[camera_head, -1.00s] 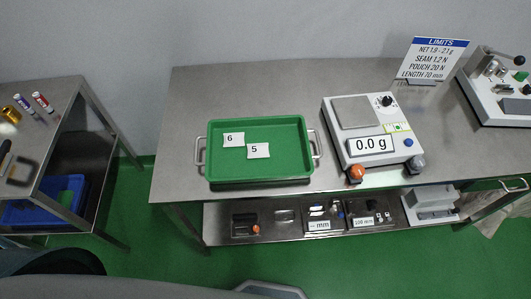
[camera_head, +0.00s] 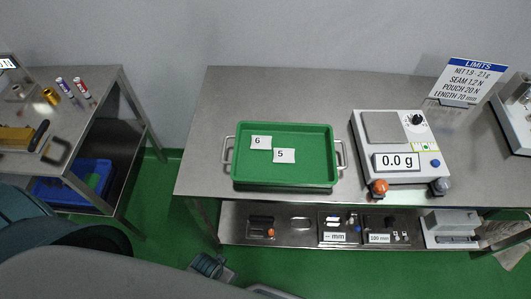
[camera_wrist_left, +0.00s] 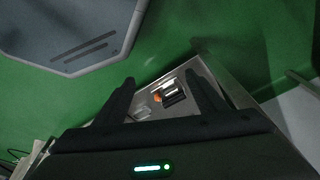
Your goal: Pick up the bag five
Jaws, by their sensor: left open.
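Bag five (camera_head: 284,156) is a small white packet marked 5. It lies flat in the green tray (camera_head: 285,186) on the steel table. A second packet marked 6 (camera_head: 261,142) lies just up and left of it, close by or touching. My left gripper (camera_wrist_left: 160,84) shows in the left wrist view with its two dark fingers spread apart and nothing between them. Behind the fingers are the lower shelf and the green floor, well away from the bags. Neither gripper shows in the head view.
A scale (camera_head: 398,145) reading 0.0 g stands right of the tray, with an orange knob (camera_head: 379,187) at its front. A limits sign (camera_head: 468,82) stands behind. The lower shelf (camera_head: 290,237) holds small tools. A side table (camera_head: 105,90) with markers is at left.

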